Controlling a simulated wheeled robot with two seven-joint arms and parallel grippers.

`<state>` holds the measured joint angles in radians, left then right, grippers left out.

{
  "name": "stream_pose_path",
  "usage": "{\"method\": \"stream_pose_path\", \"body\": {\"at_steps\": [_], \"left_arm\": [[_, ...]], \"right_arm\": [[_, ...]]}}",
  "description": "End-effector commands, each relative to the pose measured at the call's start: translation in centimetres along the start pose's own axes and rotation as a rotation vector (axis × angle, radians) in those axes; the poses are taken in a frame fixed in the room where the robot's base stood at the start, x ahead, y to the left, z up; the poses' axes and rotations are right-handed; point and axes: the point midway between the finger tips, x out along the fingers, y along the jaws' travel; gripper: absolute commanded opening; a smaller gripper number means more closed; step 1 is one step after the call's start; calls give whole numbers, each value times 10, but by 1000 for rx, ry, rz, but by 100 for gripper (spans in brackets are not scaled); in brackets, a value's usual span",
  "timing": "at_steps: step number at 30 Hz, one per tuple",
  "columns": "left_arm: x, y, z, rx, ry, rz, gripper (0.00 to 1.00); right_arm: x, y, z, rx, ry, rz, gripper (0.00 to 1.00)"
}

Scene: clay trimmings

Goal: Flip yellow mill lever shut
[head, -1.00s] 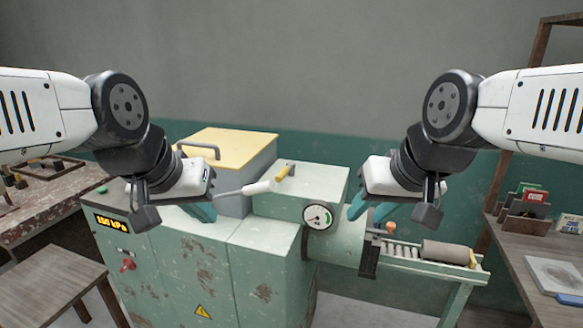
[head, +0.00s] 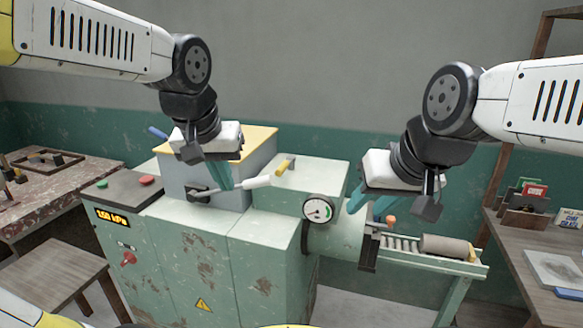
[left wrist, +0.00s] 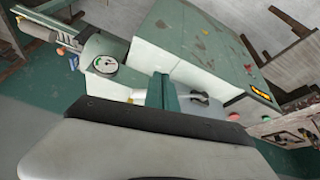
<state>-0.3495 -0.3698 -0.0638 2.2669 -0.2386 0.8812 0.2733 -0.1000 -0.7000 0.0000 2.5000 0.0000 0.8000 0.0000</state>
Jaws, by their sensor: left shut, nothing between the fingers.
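A short yellow lever (head: 286,166) stands up at a slant from the top of the pale green mill housing (head: 318,172), in the head view. A second lever with a white grip (head: 258,182) is on the mill's front, left of the yellow one. My left gripper (head: 226,187) is shut and empty, its teal fingers pointing down beside the white-grip lever; I cannot tell whether they touch it. My right gripper (head: 362,212) hangs open to the right of the housing.
A round gauge (head: 318,209) sits on the mill's front. A yellow-lidded hopper (head: 258,138) stands behind my left gripper. A roller rack with a clay roll (head: 446,246) extends right. A stool (head: 55,280) is at lower left, a workbench (head: 530,250) at right.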

Motion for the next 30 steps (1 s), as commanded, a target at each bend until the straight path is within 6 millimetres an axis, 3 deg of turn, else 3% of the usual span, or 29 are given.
{"method": "stream_pose_path", "body": {"at_steps": [8,16,21,24,30], "left_arm": [[42,47,-73,76,-55,-163,0],[84,120,-132,151,9,-351,0],[102,163,-151,184,77,-432,0],[107,178,-157,194,106,-459,0],[110,188,-161,200,128,-477,0]], "right_arm": [[0,0,0,0,0,0,36],[0,0,0,0,0,0,36],[0,0,0,0,0,0,36],[0,0,0,0,0,0,36],[0,0,0,0,0,0,36]]}}
